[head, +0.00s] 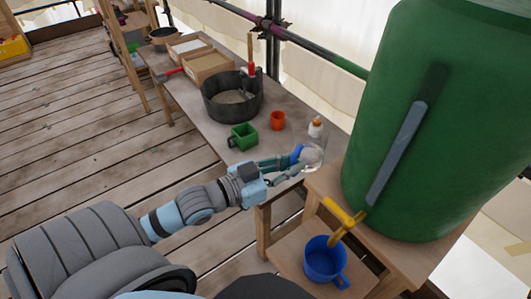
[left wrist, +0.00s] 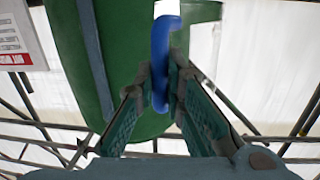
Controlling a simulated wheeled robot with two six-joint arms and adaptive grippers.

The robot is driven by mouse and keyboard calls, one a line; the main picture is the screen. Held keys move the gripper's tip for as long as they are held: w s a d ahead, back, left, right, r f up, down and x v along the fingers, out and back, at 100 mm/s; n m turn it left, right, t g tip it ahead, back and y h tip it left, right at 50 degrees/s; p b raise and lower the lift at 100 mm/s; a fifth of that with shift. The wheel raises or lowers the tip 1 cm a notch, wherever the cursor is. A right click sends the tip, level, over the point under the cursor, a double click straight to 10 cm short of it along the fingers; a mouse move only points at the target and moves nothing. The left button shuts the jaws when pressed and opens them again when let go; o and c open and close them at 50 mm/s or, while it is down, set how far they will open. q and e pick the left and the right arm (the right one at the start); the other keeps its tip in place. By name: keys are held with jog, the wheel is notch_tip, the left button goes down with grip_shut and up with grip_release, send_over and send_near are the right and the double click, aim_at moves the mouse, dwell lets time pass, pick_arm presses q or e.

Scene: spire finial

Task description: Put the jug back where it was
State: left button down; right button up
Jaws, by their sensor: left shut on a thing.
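My left gripper (head: 288,167) is shut on the blue handle of a clear, rounded jug (head: 313,156), at the right end of the long table. In the left wrist view, the fingers (left wrist: 160,95) of my left gripper pinch the jug's blue handle (left wrist: 160,60); its clear body is hard to make out there. I cannot tell whether the jug touches the tabletop. My right gripper is not in view.
A big green barrel (head: 430,130) with a yellow tap (head: 343,212) stands right of the jug. A blue mug (head: 325,261) sits below the tap.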

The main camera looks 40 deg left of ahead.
pick_arm(q)
jog(key=w+a+f+n+y, duration=0.3)
jog(key=w+a+f+y, duration=0.1)
jog(key=w+a, duration=0.4)
jog(key=w+a+f+n+y, duration=0.25)
jog(key=w+a+f, duration=0.25)
jog(key=a, duration=0.5)
jog(key=shift+y, duration=0.65)
jog(key=f+b, duration=1.2)
jog(key=f, duration=0.1)
jog(key=f+b, duration=0.6)
jog(key=f, duration=0.1)
jog(key=shift+w+a+b, duration=0.2)
jog(key=shift+w+b, duration=0.05)
jog(key=shift+b, duration=0.1)
jog(key=shift+r, duration=0.15)
jog(key=c, duration=1.7)
grip_release()
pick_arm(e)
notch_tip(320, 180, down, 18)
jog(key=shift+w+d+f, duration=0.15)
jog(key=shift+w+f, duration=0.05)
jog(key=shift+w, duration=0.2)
